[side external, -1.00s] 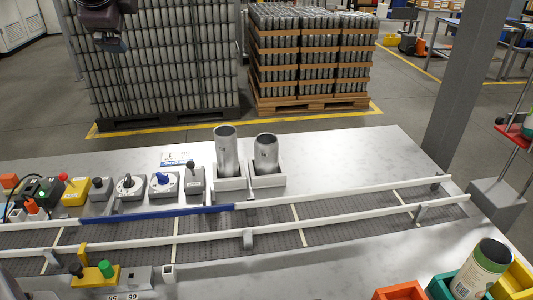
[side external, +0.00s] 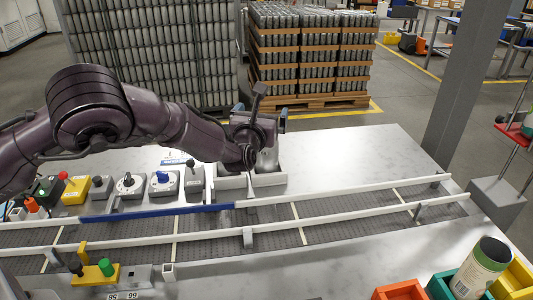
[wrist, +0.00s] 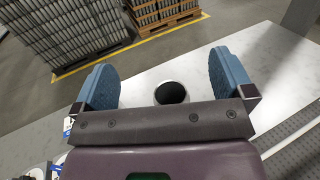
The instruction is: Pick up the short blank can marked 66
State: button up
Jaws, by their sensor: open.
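Two silver blank cans stood in white holders at the back of the conveyor table. No mark 66 is readable on the can. In the wrist view my gripper (wrist: 165,82) has its two blue fingers spread wide.
Control boxes with knobs and a lever (side external: 163,185) stand to the left. A labelled can (side external: 480,268) and coloured bins are at front right. The table's back right is clear.

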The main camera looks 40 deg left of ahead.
aim_at(263, 153)
notch_tip(263, 153, down, 11)
jog(key=shift+f, duration=0.15)
jog(key=x, duration=0.2)
jog(key=f+x, duration=0.1)
jog(key=x, duration=0.1)
jog(key=shift+w+a, duration=0.2)
jog(key=shift+w, duration=0.25)
jog(key=shift+r, duration=0.1)
jog(key=c, duration=1)
